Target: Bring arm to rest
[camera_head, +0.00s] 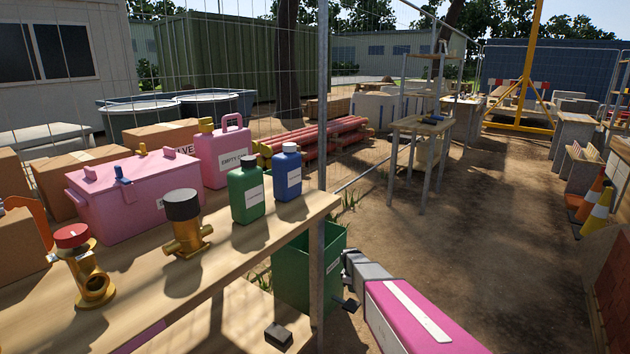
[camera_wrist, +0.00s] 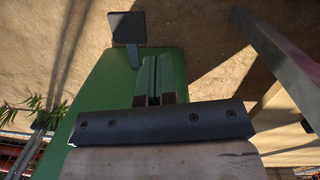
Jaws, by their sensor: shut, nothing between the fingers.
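My pink arm (camera_head: 410,315) reaches in from the bottom right of the head view. Its grey wrist end, with my gripper (camera_head: 348,257), is low beside the right side of a green bin (camera_head: 295,278), next to the wooden bench. The fingertips are hard to make out in the head view.
A fence post (camera_head: 322,150) stands by the bin. A small table (camera_head: 425,125) is further back. Open dirt (camera_head: 470,240) lies right; cones (camera_head: 598,210) stand at far right.

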